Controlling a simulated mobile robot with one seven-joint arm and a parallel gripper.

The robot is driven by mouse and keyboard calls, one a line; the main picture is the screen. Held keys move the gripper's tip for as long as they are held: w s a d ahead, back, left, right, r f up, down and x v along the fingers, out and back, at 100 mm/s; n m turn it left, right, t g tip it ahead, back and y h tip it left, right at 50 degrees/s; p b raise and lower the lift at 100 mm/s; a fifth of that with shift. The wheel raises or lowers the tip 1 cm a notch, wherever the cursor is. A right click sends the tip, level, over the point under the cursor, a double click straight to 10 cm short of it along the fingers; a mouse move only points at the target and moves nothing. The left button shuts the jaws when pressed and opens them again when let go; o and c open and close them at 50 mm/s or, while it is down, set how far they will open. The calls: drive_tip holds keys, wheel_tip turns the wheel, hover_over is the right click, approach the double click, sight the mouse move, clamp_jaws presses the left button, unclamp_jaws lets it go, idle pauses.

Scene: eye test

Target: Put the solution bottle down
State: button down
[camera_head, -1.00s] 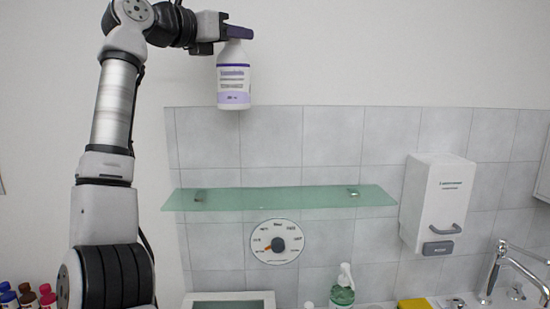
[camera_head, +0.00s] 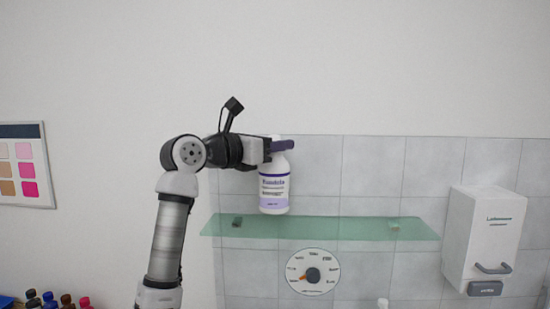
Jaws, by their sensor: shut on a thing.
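The solution bottle (camera_head: 274,190) is white with a purple-banded label. It is upright at the glass shelf (camera_head: 335,229), left of the shelf's middle. Its base overlaps the shelf surface in the picture; I cannot tell whether it touches the glass or is just above it. My gripper (camera_head: 280,145) is shut on the bottle's top from the left. The bottle's cap is mostly hidden by the gripper.
The shelf right of the bottle is bare. A round dial (camera_head: 313,272) is on the tiled wall below the shelf. A white dispenser (camera_head: 483,240) hangs at the right. Several small bottles (camera_head: 52,300) stand at the lower left, near a colour chart (camera_head: 24,166).

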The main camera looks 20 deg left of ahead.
sight(275, 160)
drive_tip(key=shift+f+p, duration=0.35)
drive_tip(key=shift+f, duration=1.25)
drive_tip(key=shift+f, duration=0.2)
drive_tip(key=c, duration=0.9)
unclamp_jaws()
drive_tip(key=shift+c, duration=0.2)
